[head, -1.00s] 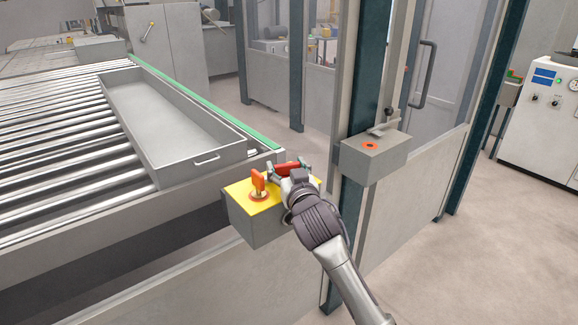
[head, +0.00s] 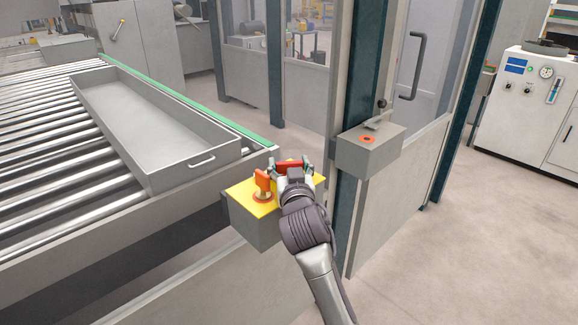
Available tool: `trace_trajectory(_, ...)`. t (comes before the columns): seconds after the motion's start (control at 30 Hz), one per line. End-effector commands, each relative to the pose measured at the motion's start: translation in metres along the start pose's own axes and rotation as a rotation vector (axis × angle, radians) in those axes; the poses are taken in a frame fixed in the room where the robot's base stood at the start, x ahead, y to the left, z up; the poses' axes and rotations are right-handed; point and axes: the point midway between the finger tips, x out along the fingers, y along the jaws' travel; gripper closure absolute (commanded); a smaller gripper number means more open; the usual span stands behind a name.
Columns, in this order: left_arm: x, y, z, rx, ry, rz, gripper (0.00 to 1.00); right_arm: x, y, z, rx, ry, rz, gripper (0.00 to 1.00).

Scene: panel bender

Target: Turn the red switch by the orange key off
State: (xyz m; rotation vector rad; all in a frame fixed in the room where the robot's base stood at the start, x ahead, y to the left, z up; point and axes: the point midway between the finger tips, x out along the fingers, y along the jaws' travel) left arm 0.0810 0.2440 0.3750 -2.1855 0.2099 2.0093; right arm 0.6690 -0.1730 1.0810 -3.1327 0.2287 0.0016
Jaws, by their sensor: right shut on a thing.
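A grey box with a yellow top (head: 251,206) stands at the corner of the roller table. The orange key (head: 263,186) stands upright on the left part of the yellow top. The red switch (head: 291,166) is just right of it, partly hidden behind my right gripper. My right gripper (head: 293,170) reaches in from below and is shut on the red switch, with a finger at either end of it. The switch handle lies nearly crosswise in the picture. My left gripper is not in view.
A roller table with a grey metal tray (head: 150,130) fills the left. A grey box with an orange-red ring (head: 367,150) is mounted on the door post to the right. A white cabinet (head: 520,110) stands far right. The floor at right is clear.

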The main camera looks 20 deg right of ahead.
Motion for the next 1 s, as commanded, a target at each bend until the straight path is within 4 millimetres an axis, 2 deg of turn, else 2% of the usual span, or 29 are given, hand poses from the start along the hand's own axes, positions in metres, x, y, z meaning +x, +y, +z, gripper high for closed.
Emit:
trace_trajectory(0.03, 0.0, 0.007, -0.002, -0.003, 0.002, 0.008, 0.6, 0.0, 0.0, 0.0, -0.001, 0.002, -0.001, 0.95)
trace_trajectory(0.07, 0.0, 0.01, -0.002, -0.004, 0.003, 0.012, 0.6, 0.0, 0.0, 0.0, -0.001, 0.002, -0.001, 0.28)
trace_trajectory(0.2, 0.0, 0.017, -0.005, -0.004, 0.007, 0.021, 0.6, 0.0, 0.0, 0.0, 0.0, 0.001, 0.0, 0.06)
trace_trajectory(0.5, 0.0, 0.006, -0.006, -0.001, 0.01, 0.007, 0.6, 0.0, 0.001, -0.001, 0.0, 0.001, 0.001, 0.06)
trace_trajectory(0.6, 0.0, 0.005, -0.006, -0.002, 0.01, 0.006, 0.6, 0.0, 0.001, -0.006, 0.001, 0.003, 0.001, 0.06)
trace_trajectory(0.73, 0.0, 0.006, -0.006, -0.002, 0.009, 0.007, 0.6, 0.0, 0.001, -0.026, 0.002, 0.005, 0.001, 0.06)
trace_trajectory(1.0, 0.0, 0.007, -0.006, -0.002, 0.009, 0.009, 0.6, 0.0, 0.0, -0.078, 0.003, 0.005, 0.0, 0.06)
